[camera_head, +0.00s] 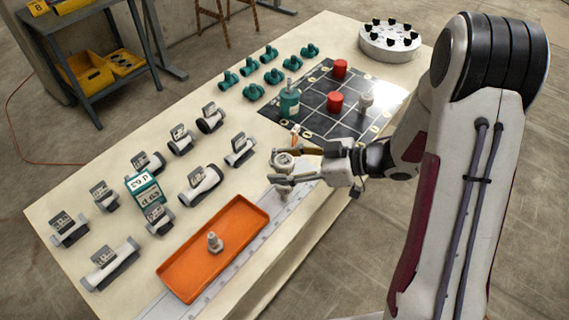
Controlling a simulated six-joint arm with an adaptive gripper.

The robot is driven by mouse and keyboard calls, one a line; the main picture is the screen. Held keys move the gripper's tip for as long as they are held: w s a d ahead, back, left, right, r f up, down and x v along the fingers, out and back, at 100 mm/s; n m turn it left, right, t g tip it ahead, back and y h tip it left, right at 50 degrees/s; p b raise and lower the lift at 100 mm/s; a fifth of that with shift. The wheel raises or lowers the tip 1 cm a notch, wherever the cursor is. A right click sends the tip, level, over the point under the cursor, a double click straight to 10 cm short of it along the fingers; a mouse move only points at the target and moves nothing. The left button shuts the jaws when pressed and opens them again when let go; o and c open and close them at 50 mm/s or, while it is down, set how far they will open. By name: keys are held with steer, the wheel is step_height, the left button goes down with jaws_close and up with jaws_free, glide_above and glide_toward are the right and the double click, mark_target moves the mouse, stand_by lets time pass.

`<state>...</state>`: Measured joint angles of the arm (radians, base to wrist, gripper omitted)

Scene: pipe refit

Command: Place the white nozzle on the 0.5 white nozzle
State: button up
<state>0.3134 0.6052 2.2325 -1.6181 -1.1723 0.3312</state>
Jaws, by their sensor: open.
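My gripper (276,167) is open over the front edge of the table, its fingers pointing left. A pale, round-topped piece (284,160) shows between the fingers, and a narrower pale part shows just below them. The fingers partly hide it, and I cannot tell whether they touch it. A white nozzle (214,242) stands upright in the orange tray (178,285), left of my gripper and nearer the camera. Another pale fitting (366,102) stands on the black grid board (325,121). I cannot read a 0.5 mark on any nozzle.
Several grey-and-white labelled pipe parts (202,184) and a green-and-white sign block (145,188) cover the left of the table. Several green fittings (253,92) stand at the back. Red cylinders (335,103) and a green bottle (289,101) are on the board. A round white holder (389,43) stands far right.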

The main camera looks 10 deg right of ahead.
steer(key=shift+r, duration=0.2)
steer(key=v, duration=1.2)
stand_by(0.6)
